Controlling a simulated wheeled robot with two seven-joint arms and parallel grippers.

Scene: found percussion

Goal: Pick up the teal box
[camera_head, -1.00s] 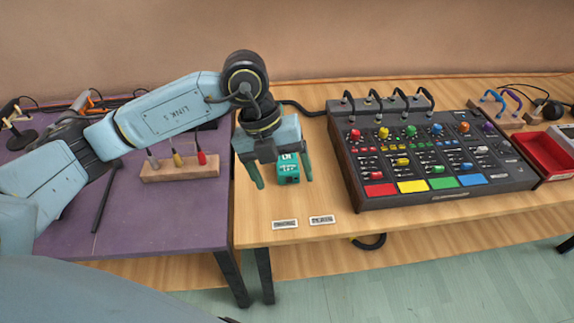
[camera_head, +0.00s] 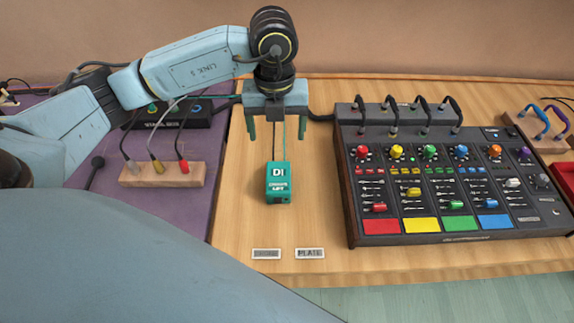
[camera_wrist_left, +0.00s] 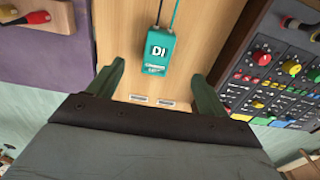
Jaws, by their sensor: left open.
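The teal box (camera_head: 278,188), marked "DI", stands on the light wooden table. Two thin cables, one dark and one teal, run back from it. My left gripper (camera_head: 276,133) is open and empty, beyond and above the box in the head view, with its fingers pointing down. In the left wrist view the teal box (camera_wrist_left: 155,52) shows whole, ahead of the two green fingertips (camera_wrist_left: 155,82) and between their lines. The fingers do not touch it. My right gripper is not in view.
A mixer (camera_head: 455,190) with coloured knobs and pads stands right of the box. A wooden block (camera_head: 160,176) with three plugs lies on the purple table (camera_head: 190,220) at left. Two small label plates (camera_head: 266,254) lie near the front edge. Wood around the box is clear.

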